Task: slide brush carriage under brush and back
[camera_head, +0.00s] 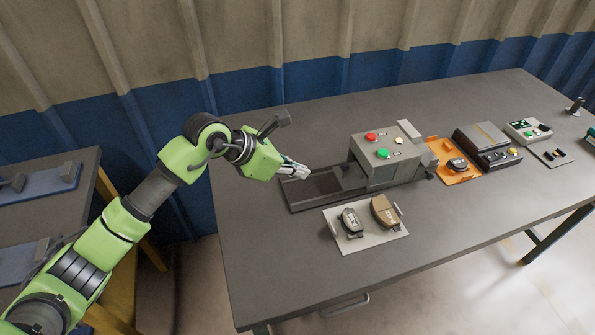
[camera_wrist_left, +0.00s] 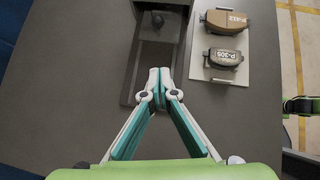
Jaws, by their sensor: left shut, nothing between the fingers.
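The brush machine (camera_head: 385,160) is a grey box with red and green buttons, standing over a dark flat track (camera_head: 308,192). The track extends out to the left and also shows in the left wrist view (camera_wrist_left: 148,75). My right gripper is not seen.
A light plate (camera_head: 370,243) in front of the track holds a grey brake shoe (camera_head: 350,222) and a brown one (camera_head: 386,211). An orange tray (camera_head: 455,174) and a dark device (camera_head: 487,146) stand right of the machine. The table's left front is clear.

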